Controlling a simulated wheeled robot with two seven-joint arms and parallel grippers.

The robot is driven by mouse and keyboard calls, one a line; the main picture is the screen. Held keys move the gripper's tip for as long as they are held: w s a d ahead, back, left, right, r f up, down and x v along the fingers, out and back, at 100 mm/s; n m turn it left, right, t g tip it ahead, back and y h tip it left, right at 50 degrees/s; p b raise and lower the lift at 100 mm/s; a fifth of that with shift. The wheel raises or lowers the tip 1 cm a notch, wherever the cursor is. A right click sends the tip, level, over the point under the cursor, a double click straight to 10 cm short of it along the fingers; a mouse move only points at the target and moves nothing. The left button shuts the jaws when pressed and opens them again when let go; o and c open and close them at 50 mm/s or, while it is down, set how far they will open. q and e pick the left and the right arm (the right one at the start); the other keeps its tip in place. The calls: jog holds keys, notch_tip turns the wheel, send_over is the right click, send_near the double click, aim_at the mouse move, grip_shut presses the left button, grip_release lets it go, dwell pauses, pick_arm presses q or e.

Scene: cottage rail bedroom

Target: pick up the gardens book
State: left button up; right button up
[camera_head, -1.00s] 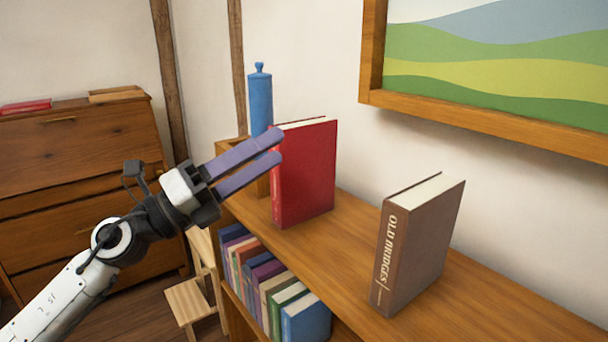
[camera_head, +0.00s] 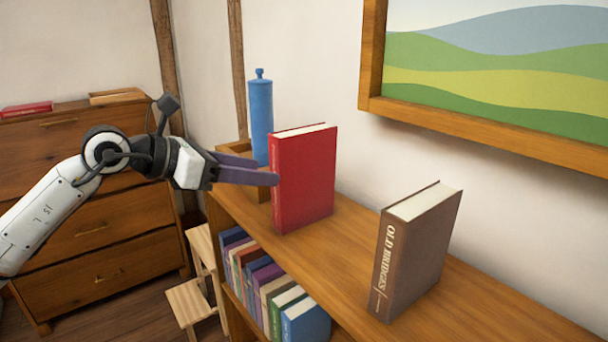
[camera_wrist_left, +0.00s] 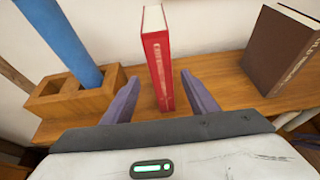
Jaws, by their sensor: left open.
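A red book (camera_head: 305,185) stands upright on the wooden shelf top; its spine lettering is not legible, so I cannot confirm that it is the gardens book. It also shows in the left wrist view (camera_wrist_left: 158,72), spine towards me. A brown book titled "Old Bridges" (camera_head: 418,255) stands to its right, also in the wrist view (camera_wrist_left: 281,50). My left gripper (camera_head: 268,172) is open, its purple fingers level and pointing at the red book's spine edge. In the wrist view the fingers (camera_wrist_left: 160,77) lie either side of the spine; whether they touch it I cannot tell.
A blue lidded cylinder (camera_head: 260,115) stands in a wooden holder (camera_wrist_left: 66,103) left of the red book. The shelf top (camera_head: 345,245) is clear between the two books. Several books (camera_head: 265,285) fill the shelf below. A framed picture (camera_head: 480,125) hangs on the wall behind.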

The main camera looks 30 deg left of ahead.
aim_at(274, 171)
pick_arm(q)
jog(key=p+x, duration=0.2)
jog(key=x, duration=0.3)
jog(key=shift+w+d+p, duration=0.15)
jog(key=shift+p, duration=0.2)
jog(key=c, duration=1.3)
jog(key=shift+r, duration=0.25)
grip_shut()
